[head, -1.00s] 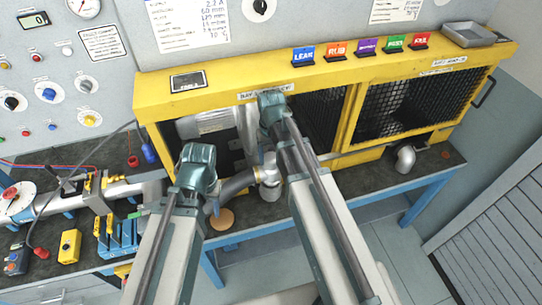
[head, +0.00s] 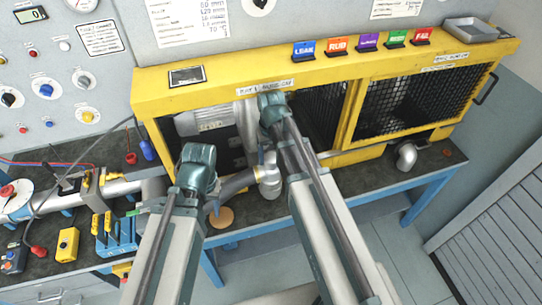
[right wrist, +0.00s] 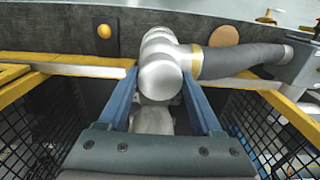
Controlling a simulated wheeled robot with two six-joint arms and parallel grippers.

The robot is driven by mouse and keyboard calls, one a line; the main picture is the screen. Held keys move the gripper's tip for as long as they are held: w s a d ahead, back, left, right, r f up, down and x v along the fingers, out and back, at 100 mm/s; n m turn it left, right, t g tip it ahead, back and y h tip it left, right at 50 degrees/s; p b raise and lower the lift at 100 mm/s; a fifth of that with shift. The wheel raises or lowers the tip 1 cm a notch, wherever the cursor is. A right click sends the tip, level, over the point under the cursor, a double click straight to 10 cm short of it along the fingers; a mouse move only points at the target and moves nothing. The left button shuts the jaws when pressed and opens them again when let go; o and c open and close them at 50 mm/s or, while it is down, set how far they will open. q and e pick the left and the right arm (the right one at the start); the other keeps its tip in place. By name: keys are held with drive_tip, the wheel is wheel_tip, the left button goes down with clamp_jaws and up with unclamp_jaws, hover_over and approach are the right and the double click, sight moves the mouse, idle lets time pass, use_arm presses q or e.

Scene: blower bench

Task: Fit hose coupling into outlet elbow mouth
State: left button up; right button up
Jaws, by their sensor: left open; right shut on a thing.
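The silver outlet elbow (head: 268,180) hangs below the blower housing in the head view. In the right wrist view the elbow (right wrist: 160,65) sits between the blue fingers of my right gripper (right wrist: 160,78), which is shut on it. The dark grey hose (head: 236,184) runs to the elbow's side. Its tan-banded coupling (right wrist: 197,61) is at the elbow mouth and looks lined up with it; how deep it sits I cannot tell. My left gripper (head: 212,205) is open by the hose, largely hidden behind its wrist; part of it shows at the right wrist view's right edge.
The yellow frame (head: 330,72) with mesh guards stands close around the right arm. A round tan disc (head: 221,217) lies on the dark bench by the hose. A blue rack (head: 117,235) and a yellow box (head: 67,244) stand at the left. A grey pipe elbow (head: 406,155) is at the right.

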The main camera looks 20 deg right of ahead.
drive_tip(key=shift+f+b, duration=0.25)
drive_tip(key=shift+b, duration=0.05)
idle(0.5)
drive_tip(key=o, duration=1.5)
drive_tip(key=shift+c, duration=0.2)
drive_tip(key=shift+r, duration=0.1)
wheel_tip(320, 180, up, 14)
drive_tip(key=p, duration=1.4)
drive_tip(key=shift+f, duration=0.25)
drive_tip(key=s+a+f+n+b, duration=0.1)
drive_tip(key=s+a+f+b, duration=0.2)
drive_tip(key=f+b, duration=0.4)
drive_tip(key=s+a+f+n+b, duration=0.1)
drive_tip(key=s+a+f+b, duration=0.3)
drive_tip(key=s+f+b, duration=0.2)
drive_tip(key=s+a+f+n+h+b, duration=0.1)
drive_tip(key=s+a+f+b, duration=0.2)
drive_tip(key=f+b, duration=0.6)
drive_tip(key=shift+s+a, duration=0.25)
drive_tip(key=shift+s, duration=0.9)
